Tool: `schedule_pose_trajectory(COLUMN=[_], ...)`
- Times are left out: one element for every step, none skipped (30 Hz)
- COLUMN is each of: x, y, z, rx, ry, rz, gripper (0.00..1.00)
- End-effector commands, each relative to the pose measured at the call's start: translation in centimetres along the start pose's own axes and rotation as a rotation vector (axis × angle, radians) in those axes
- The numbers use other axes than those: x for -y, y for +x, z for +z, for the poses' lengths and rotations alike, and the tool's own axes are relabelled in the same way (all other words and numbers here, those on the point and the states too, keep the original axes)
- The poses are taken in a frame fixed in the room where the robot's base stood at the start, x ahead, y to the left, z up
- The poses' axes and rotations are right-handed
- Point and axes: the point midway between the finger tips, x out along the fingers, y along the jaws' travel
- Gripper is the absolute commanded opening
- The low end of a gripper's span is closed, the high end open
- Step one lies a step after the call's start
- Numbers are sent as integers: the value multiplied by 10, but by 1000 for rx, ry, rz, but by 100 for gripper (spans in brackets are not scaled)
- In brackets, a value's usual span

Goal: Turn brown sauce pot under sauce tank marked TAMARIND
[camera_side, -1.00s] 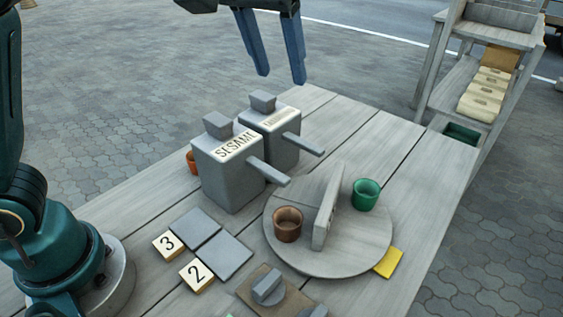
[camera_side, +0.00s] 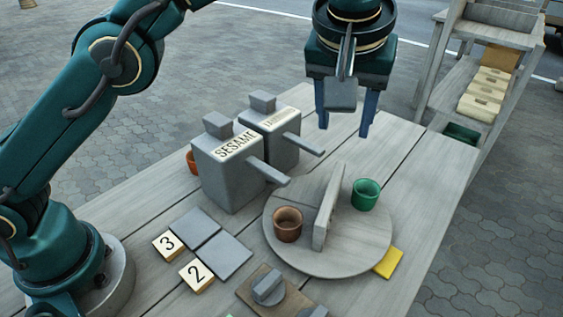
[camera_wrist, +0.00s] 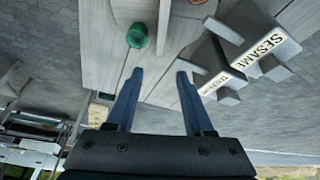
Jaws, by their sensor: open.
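The brown sauce pot (camera_side: 288,226) stands upright on the round grey turntable (camera_side: 300,262), left of its upright divider (camera_side: 326,208). A green pot (camera_side: 365,194) stands on the other side of the divider and shows in the wrist view (camera_wrist: 137,35). The SESAME tank (camera_side: 228,178) stands left of the turntable, its spout reaching over the edge. A second tank (camera_side: 270,132) stands behind it; its label is too small to read surely. My gripper (camera_side: 343,132) is open and empty, fingers pointing down, above the table behind the turntable.
An orange pot (camera_side: 192,163) is partly hidden behind the SESAME tank. A yellow piece (camera_side: 388,262) lies at the turntable's right edge. A shelf (camera_side: 470,90) stands back right.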

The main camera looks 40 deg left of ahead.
Motion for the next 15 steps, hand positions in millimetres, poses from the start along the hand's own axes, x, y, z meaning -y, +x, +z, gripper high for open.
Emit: schedule_pose_trajectory(x=[0, 0, 0, 0, 0, 0, 1, 1, 1, 1, 1, 2, 2, 2, 2], y=[2, 3, 5, 6, 7, 9, 10, 11, 13, 14, 15, 17, 19, 26, 34], z=[1, 1, 2, 2, 3, 4, 4, 5, 6, 7, 8, 9, 10, 13, 16], rx=[1, 1, 1, 1, 1, 2, 2, 2, 2, 3, 3, 3, 5, 6, 6], ry=[0, 0, 1, 1, 1, 1, 1, 0, 1, 1, 1, 1, 1, 2, 3], rz=[-1, -2, -2, -1, -1, -1, -1, 0, 0, 0, 0, 1, 0, -4, -4], gripper=[52, 52, 52, 52, 52, 52, 52, 52, 52, 52, 52, 52, 52, 52, 52])
